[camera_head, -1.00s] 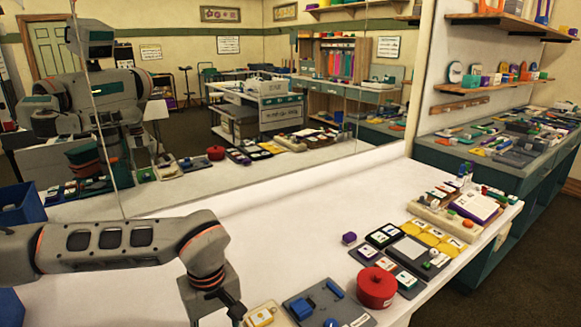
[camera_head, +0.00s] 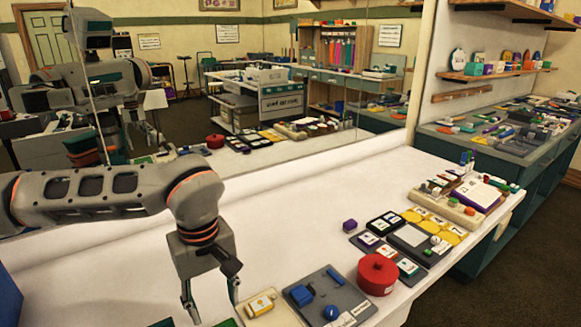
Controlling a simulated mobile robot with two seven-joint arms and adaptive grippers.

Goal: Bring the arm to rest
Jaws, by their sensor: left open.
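My left arm comes in from the left over the white table (camera_head: 290,220). My left gripper (camera_head: 211,296) hangs from it, pointing down, with its two fingers apart and nothing seen between them. It is left of a beige tray with a yellow-and-white block (camera_head: 261,304). Whether the fingertips touch anything below is hard to tell. My right gripper is not seen directly.
A grey tray with blue pieces (camera_head: 328,298), a red round pot (camera_head: 377,274), a small purple block (camera_head: 350,226) and yellow cards (camera_head: 433,226) lie along the right side. The table's middle and back are clear. A large mirror (camera_head: 290,100) stands behind the table.

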